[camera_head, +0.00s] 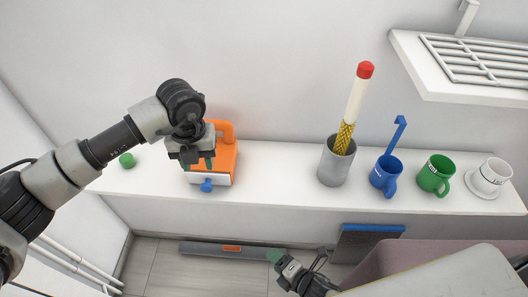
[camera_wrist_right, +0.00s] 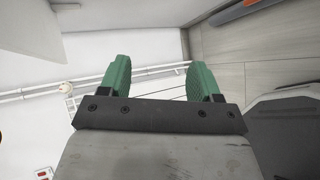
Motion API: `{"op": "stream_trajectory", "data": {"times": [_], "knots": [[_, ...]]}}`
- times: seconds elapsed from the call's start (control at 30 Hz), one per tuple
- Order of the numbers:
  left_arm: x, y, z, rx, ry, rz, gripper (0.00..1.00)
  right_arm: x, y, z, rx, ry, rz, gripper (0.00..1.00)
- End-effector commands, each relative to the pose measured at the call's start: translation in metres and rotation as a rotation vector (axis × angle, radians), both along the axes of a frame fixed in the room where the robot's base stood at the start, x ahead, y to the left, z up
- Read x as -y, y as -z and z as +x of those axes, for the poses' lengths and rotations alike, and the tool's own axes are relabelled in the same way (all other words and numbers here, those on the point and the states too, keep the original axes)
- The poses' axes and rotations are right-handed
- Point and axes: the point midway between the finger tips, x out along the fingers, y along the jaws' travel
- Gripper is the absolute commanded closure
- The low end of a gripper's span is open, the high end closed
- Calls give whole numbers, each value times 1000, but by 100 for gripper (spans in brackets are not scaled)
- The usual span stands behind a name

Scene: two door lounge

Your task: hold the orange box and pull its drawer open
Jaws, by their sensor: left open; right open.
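The orange box (camera_head: 225,158) stands on the white shelf, with an orange handle on top. Its white drawer front (camera_head: 218,180) has a blue knob (camera_head: 207,186) and faces the shelf's front edge; the drawer looks shut. My left gripper (camera_head: 197,164) is open, over the box's left part, and hides some of it. I cannot tell whether it touches the box. My right gripper (camera_head: 274,257) is open and empty, low in front of the shelf and to the right of the box. In the right wrist view its green fingertips (camera_wrist_right: 160,78) are apart with nothing between them.
The white shelf (camera_head: 270,185) also bears a green object (camera_head: 127,160), a grey cup (camera_head: 336,163) holding a red-tipped stick, a blue mug (camera_head: 384,174), a green mug (camera_head: 435,174) and a white cup (camera_head: 490,176). A white rack (camera_head: 465,62) is at upper right.

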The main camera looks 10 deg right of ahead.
Motion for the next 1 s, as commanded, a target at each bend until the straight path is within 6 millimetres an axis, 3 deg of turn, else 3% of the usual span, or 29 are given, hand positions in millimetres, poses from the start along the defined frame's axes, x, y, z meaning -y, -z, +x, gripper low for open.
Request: {"op": "stream_trajectory", "data": {"times": [0.03, 0.2, 0.3, 0.5, 0.7, 0.77, 1.0], "knots": [[0, 0, 0, 0, 0, 0, 57, -14, -27, 10, 138, -104, -68, 37], [0, 0, 0, 0, 0, 0, 57, -61, -117, 26, 644, -411, -335, 37], [0, 0, 0, 0, 0, 0, 57, -77, -173, 38, 945, -521, -504, 37], [0, 0, 0, 0, 0, 0, 57, -83, -276, 71, 1343, -543, -762, 37], [0, 0, 0, 0, 0, 0, 57, -75, -356, 96, 1551, -491, -936, 37], [0, 0, 0, 0, 0, 0, 57, -64, -361, 114, 1494, -479, -948, 37], [0, 0, 0, 0, 0, 0, 57, -19, -313, 167, 1115, -413, -845, 37]]}}
